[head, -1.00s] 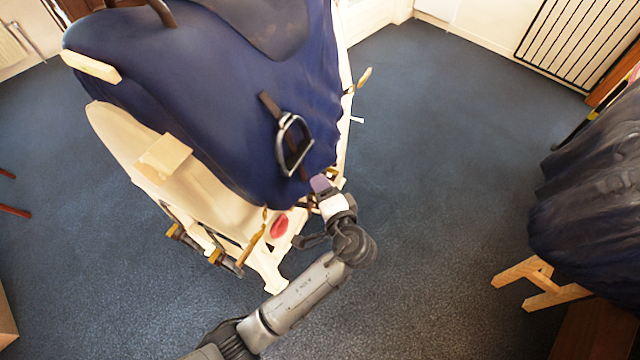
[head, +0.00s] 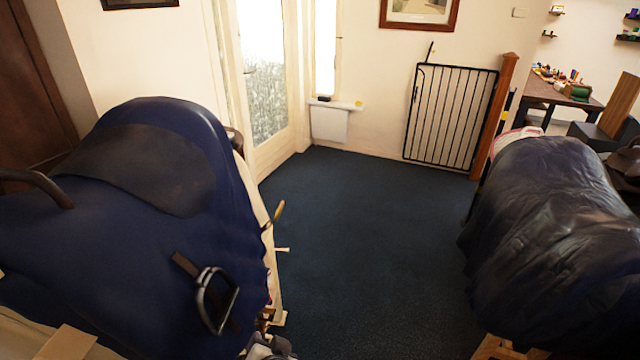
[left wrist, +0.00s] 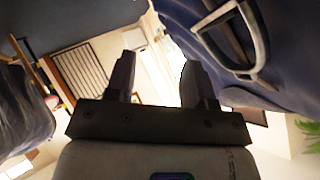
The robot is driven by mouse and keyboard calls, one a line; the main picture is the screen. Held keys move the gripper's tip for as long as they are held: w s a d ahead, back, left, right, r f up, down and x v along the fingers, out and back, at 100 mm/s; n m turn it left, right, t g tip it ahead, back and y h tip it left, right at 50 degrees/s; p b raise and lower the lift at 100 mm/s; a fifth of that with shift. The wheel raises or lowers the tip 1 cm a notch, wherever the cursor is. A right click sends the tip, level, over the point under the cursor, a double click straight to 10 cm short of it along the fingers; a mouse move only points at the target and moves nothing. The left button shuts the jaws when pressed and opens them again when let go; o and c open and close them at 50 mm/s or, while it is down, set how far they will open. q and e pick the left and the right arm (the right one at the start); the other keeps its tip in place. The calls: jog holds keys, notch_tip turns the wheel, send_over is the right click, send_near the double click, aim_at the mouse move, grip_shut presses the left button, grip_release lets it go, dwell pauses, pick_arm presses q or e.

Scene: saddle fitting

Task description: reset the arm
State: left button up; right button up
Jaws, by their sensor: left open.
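The saddle stand with a dark blue saddle cover (head: 130,260) fills the left of the head view. A metal stirrup (head: 203,300) hangs on a brown strap at its side. My left gripper (left wrist: 154,62) is open in the left wrist view, with nothing between its two dark fingers. The stirrup (left wrist: 262,38) and blue cover show close to its right, apart from the fingers. In the head view only a small part of my left arm shows at the bottom edge, beside the stand. My right gripper is in neither view.
A second stand under a dark, shiny cover (head: 555,240) is at the right. Blue carpet (head: 370,240) between the two stands is clear. A black barred gate (head: 450,115) leans on the back wall near a wooden post (head: 495,115). A cluttered table (head: 560,95) stands far right.

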pick_arm(q)
jog(key=s+a+f+n+g+h, duration=0.15)
jog(key=s+a+f, duration=0.3)
jog(key=s, duration=0.55)
jog(key=s+a+f+g+h, duration=0.1)
jog(key=s+a+f+g, duration=0.3)
jog(key=s, duration=0.6)
jog(key=s+a+f+n+g+h, duration=0.15)
jog(key=s+f, duration=0.35)
jog(key=s, duration=0.5)
notch_tip(320, 180, up, 34)
jog(key=m+p, duration=0.1)
jog(key=p, duration=3.3)
jog(key=shift+s+a+f, duration=0.15)
jog(key=shift+s+a, duration=0.1)
jog(key=shift+a, duration=0.15)
